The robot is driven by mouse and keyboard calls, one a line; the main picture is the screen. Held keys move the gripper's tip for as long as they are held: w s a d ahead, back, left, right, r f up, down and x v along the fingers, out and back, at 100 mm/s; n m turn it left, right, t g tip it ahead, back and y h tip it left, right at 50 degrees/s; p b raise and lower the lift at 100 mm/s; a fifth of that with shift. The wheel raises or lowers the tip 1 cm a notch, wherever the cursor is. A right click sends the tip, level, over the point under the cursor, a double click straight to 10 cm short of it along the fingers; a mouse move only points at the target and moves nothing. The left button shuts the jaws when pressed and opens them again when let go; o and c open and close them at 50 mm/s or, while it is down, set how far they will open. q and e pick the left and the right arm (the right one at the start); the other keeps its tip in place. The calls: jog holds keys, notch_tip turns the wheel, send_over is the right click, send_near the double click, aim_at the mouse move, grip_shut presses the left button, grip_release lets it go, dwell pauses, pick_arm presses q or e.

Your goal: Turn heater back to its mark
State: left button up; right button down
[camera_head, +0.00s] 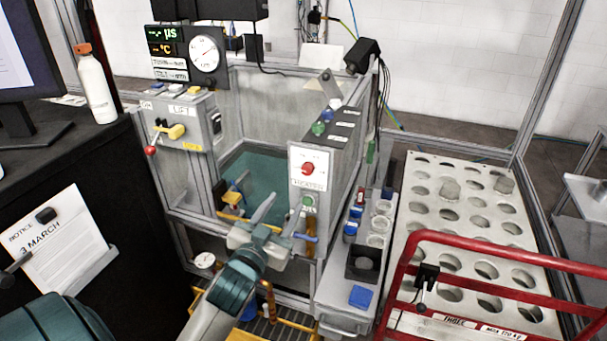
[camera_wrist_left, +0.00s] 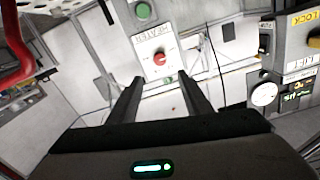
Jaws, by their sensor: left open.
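The heater panel (camera_head: 308,156) is a white plate on the front of the tank stand, with a round red knob (camera_head: 308,169) in its middle. The knob (camera_wrist_left: 159,58) also shows in the left wrist view, below the HEATER lettering (camera_wrist_left: 152,34). Marks surround it, but its exact setting is too small to read. My left gripper (camera_head: 282,212) is open and empty, in front of and below the panel in the head view. In the left wrist view its two fingers (camera_wrist_left: 160,77) point toward the panel, with the knob framed between them and apart from both. My right gripper is not in view.
A green button (camera_head: 308,200) sits below the knob. The LIFT box (camera_head: 180,118) with a yellow handle stands left of the open tank (camera_head: 255,175). A narrow bench with cups (camera_head: 378,225), a holed rack (camera_head: 450,210) and a red rail (camera_head: 480,245) are at right.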

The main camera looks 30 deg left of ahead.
pick_arm(q)
jog(key=p, duration=0.1)
send_near(306, 172)
jog(key=p+x, duration=0.1)
jog(key=x, duration=0.6)
jog(key=shift+p, duration=0.4)
jog(key=shift+w+a, duration=0.15)
jog(key=shift+w, duration=0.45)
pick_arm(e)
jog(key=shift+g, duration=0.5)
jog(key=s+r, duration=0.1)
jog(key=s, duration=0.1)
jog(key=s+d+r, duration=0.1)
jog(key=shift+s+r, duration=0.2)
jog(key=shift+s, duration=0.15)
pick_arm(q)
jog(key=c, duration=0.8)
jog(key=shift+c, duration=1.3)
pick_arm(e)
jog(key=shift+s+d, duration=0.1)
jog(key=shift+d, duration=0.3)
